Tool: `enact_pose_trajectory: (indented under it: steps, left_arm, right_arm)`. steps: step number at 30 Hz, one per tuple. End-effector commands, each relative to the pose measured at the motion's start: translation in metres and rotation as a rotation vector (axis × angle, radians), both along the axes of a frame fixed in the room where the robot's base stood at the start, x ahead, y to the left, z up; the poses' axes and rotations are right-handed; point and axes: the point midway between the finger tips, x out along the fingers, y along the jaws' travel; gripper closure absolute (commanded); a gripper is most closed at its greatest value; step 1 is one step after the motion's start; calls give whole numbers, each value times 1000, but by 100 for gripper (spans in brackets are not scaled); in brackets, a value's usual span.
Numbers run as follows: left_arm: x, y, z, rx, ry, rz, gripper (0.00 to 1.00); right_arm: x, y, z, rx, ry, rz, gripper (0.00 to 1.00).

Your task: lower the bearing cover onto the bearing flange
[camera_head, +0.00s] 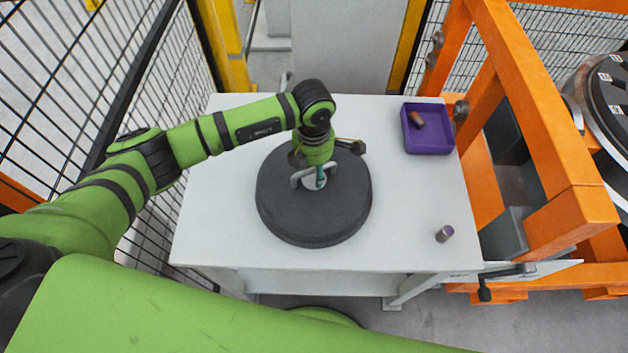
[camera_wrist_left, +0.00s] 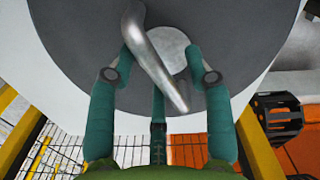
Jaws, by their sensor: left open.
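The bearing cover (camera_head: 312,222) is a thick dark grey disc lying flat on the white table (camera_head: 215,225). A bent metal handle (camera_wrist_left: 150,52) rises at its middle, above a pale round hub. My left gripper (camera_head: 319,182) is over the middle of the cover, pointing down. In the wrist view its teal fingers (camera_wrist_left: 160,84) are spread apart, with the handle between them and gaps on both sides. A round dark part with white labels (camera_head: 612,92) is cut off at the right edge; I cannot tell whether it is the bearing flange. My right gripper is out of view.
A purple bin (camera_head: 430,142) holding a small brownish cylinder (camera_head: 416,119) stands at the table's back right. Another small cylinder (camera_head: 445,233) stands front right. An orange gantry frame (camera_head: 545,130) borders the table's right side. Black mesh fencing (camera_head: 75,75) lies left. The table's left side is clear.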

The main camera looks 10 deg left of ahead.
Motion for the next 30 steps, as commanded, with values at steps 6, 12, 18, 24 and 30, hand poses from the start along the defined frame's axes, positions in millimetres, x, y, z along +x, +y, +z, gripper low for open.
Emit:
enact_pose_trajectory:
  steps: [6, 12, 18, 24, 30]
  left_arm:
    - [0, 0, -3, 0, 0, 0, 49]
    - [0, 0, -3, 0, 0, 0, 49]
    - [0, 0, -3, 0, 0, 0, 73]
    - [0, 0, -3, 0, 0, 0, 100]
    - [1, 0, -2, -1, -2, 0, 100]
  right_arm:
    - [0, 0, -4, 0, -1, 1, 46]
    - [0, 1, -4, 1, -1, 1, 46]
    - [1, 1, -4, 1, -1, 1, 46]
    - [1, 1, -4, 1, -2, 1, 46]
    - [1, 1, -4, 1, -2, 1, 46]
